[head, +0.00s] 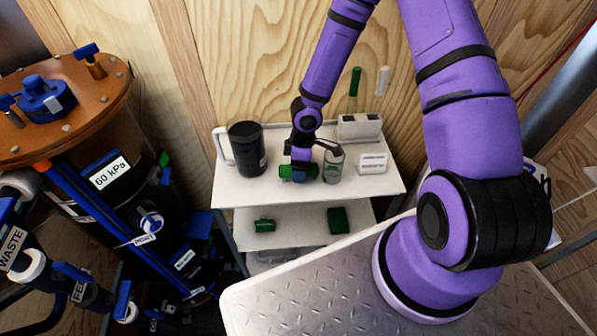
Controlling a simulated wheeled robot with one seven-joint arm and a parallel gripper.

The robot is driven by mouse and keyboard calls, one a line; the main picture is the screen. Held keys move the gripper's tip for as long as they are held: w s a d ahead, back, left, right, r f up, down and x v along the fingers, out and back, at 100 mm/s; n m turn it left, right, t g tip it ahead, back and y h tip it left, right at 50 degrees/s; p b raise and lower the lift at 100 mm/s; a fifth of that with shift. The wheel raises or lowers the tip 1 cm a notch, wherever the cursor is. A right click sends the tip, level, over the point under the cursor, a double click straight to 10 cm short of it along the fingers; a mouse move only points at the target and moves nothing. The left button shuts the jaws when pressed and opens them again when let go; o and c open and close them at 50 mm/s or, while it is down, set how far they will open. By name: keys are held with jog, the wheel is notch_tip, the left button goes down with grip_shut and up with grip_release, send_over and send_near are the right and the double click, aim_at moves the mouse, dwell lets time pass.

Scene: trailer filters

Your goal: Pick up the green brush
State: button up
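My gripper (302,172) points down at the top shelf of a white cart, with its blue-tipped end at a small green object (285,171). Part of this object is hidden behind the fingers, and I cannot tell whether they are closed on it. A slim green handle (355,82) stands upright at the white holder (359,126) at the back of the shelf; it may be a brush. Another green piece (265,225) and a dark green block (338,220) lie on the lower shelf. Which green item is the brush is not clear at this size.
A black canister (247,148) stands left of my gripper. A grey-labelled bottle (333,165) stands close on its right, with a white box (373,163) beyond. The top shelf (260,196) is bare along its front. A piped tank (110,150) stands at left.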

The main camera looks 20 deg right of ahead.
jog(key=shift+f, duration=0.2)
jog(key=c, duration=1.2)
jog(key=shift+r, duration=0.1)
notch_tip(320, 180, up, 18)
jog(key=shift+f, duration=0.1)
